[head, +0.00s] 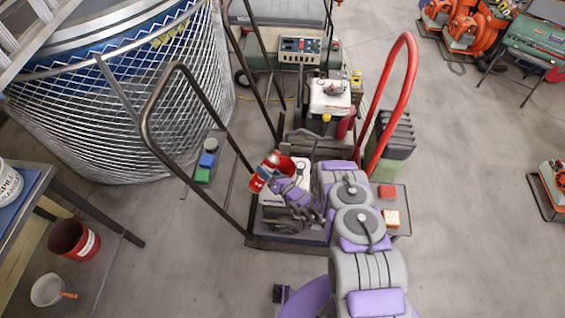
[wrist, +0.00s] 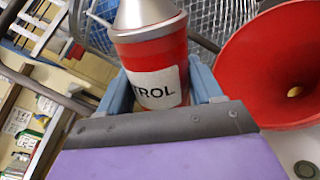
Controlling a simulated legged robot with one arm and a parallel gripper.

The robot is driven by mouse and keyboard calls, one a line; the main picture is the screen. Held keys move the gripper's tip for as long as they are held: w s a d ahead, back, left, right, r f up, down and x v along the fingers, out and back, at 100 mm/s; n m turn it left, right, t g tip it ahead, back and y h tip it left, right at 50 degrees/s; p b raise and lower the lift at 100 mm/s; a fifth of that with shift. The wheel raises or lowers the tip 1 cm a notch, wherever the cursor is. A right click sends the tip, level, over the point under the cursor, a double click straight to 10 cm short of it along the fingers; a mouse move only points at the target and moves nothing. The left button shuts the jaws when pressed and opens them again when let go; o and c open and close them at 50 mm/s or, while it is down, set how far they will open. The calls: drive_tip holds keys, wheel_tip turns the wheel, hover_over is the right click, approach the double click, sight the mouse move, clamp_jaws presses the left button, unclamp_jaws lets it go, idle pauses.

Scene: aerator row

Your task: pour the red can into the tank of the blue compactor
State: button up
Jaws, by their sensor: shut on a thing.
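The red can (head: 257,184) is in my gripper (head: 272,183), just left of a red funnel (head: 287,166) in the head view. In the wrist view the red can (wrist: 158,70) has a silver cone top and a white label ending in "TROL". The blue-grey fingers of my gripper (wrist: 164,88) are shut on its sides. In the head view the funnel stands at the white tank (head: 301,172) of the nearest machine. Whether this machine is the blue compactor is unclear.
Brown bar handles (head: 155,110) rise left of the machine, and a red loop handle (head: 406,75) rises to the right. Another white-tanked machine (head: 330,97) stands behind. A wire mesh cage (head: 150,120) fills the upper left.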

sight(267, 165)
drive_tip(key=shift+d+f+n, duration=0.15)
drive_tip(key=shift+f+n, duration=0.3)
drive_tip(key=shift+n, duration=0.15)
drive_tip(key=shift+r+n, duration=0.35)
drive_tip(key=shift+n, duration=0.55)
drive_tip(key=r+n+p, duration=0.1)
drive_tip(key=r, duration=0.2)
drive_tip(key=r+n+p, duration=0.2)
drive_tip(key=r, duration=0.1)
drive_tip(key=shift+a+r, duration=0.1)
drive_tip(key=shift+a, duration=0.1)
drive_tip(key=shift+d+r+n, duration=0.1)
drive_tip(key=shift+r+n, duration=0.4)
drive_tip(key=shift+n, duration=0.7)
